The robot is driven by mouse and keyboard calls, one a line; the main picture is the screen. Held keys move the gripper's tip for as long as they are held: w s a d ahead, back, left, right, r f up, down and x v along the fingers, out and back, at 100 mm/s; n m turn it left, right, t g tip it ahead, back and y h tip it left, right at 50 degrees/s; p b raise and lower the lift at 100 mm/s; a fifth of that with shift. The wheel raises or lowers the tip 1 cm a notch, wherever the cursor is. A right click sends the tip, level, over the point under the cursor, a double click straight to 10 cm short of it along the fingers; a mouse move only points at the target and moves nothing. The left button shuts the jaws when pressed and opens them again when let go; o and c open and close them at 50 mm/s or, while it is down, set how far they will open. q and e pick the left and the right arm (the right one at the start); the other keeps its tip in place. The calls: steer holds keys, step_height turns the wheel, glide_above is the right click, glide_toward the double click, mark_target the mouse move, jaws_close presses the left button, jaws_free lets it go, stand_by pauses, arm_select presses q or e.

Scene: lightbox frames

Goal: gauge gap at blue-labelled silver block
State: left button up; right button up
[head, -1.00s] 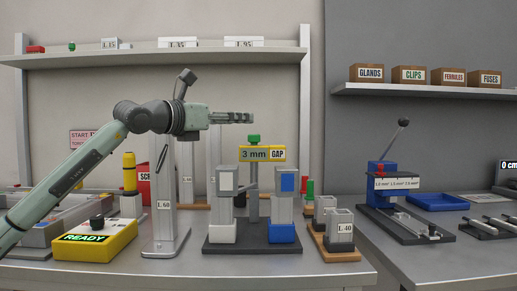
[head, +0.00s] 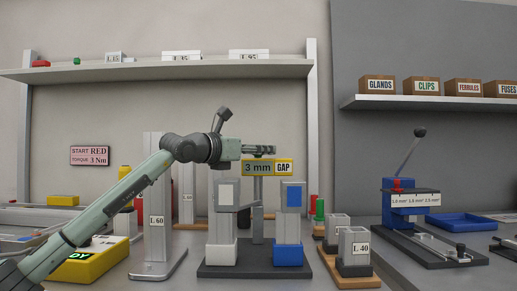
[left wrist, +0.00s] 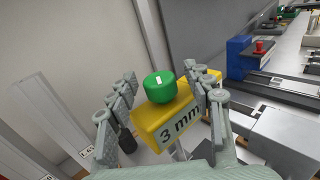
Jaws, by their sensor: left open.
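The blue-labelled silver block (head: 291,196) stands upright on a blue foot, right of a white-labelled silver block (head: 226,193) on a white foot. Behind and between them is the yellow "3 mm GAP" gauge (head: 258,168) on a grey post. My left gripper (head: 262,150) is just above the gauge plate. In the left wrist view the gauge's green knob (left wrist: 159,87) shows between the spread, open fingers. The knob is hidden behind the gripper in the head view. I cannot tell whether the fingers touch it. My right gripper is not in view.
The dark base plate (head: 215,271) carries both blocks. An L 60 stand (head: 153,225) is at the left, near my arm. An L 40 block (head: 355,245) on a wooden base stands at the right. A blue press (head: 405,205) and blue tray (head: 460,222) are farther right.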

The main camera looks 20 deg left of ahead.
arm_select(q)
steer(key=shift+w+d, duration=0.1)
steer(key=shift+w, duration=0.15)
jaws_close()
stand_by(0.3)
